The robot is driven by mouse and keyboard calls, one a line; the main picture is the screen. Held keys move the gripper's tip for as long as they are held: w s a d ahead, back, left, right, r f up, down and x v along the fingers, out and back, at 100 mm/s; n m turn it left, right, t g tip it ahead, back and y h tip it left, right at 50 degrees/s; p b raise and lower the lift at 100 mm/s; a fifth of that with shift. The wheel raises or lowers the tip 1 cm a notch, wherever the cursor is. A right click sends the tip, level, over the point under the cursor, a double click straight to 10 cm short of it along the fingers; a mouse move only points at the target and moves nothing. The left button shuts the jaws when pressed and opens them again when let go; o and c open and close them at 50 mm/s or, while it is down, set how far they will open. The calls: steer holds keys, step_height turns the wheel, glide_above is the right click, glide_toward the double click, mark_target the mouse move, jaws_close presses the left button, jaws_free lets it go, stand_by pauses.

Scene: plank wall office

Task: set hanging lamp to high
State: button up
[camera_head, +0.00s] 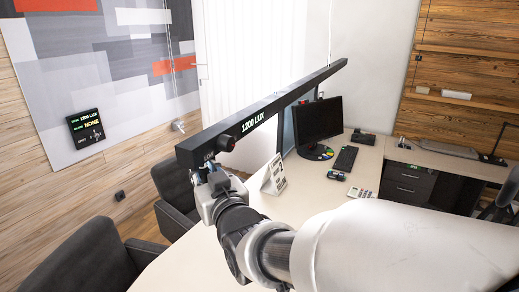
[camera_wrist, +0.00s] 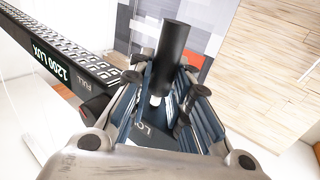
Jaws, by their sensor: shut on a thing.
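The hanging lamp (camera_head: 262,112) is a long black bar hung at a slant across the head view, with "1200 LUX" in lit text on its side. My gripper (camera_head: 212,182) is just under the lamp's near end. In the wrist view my gripper (camera_wrist: 163,98) is shut around a black cylinder (camera_wrist: 174,45) with a pale tip. A dark plate with letters starting "LO" shows between the fingers.
A wall display (camera_head: 86,128) shows "1200 LUX" and "NONE"; its smaller words are hard to read. Below are a desk (camera_head: 150,276) with a monitor (camera_head: 318,119), keyboard (camera_head: 345,159) and small items. Dark chairs (camera_head: 90,258) stand at the left.

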jaws_close()
steer(key=shift+r, duration=0.1)
steer(key=shift+r, duration=0.35)
step_height(320, 180, up, 30)
steer(key=p, duration=1)
steer(key=shift+p, duration=0.4)
steer(key=shift+w+a, duration=0.1)
steer(key=o, duration=0.7)
jaws_free()
